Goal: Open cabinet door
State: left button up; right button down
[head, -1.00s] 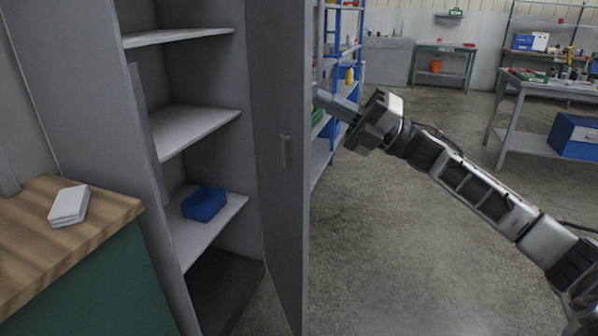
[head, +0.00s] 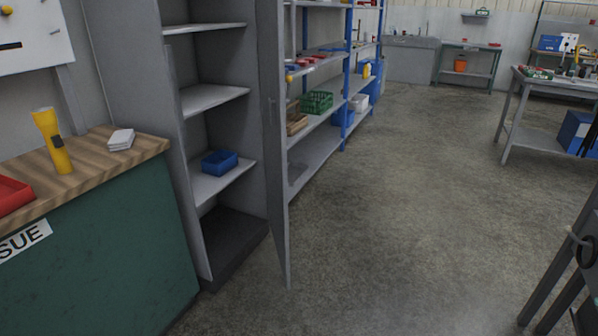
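The grey cabinet (head: 179,135) stands left of centre in the head view, with its inside and shelves exposed. Its door (head: 272,150) stands swung open on the right side and is seen nearly edge-on. A small handle shows faintly near the door's upper middle. A blue bin (head: 220,163) sits on a lower shelf. Neither of my grippers shows in the head view now, so whether they are open or shut is hidden.
A wooden-topped counter (head: 88,160) at left holds a yellow flashlight (head: 53,141), a white stack (head: 121,139) and a red tray (head: 12,194). Blue-post shelving (head: 348,80) stands behind the door. Dark grey furniture (head: 560,270) is at lower right. The central floor is clear.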

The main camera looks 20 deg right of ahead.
aim_at(270, 15)
jog(key=u, duration=0.8)
jog(key=i, duration=1.3)
jog(key=z, duration=0.45)
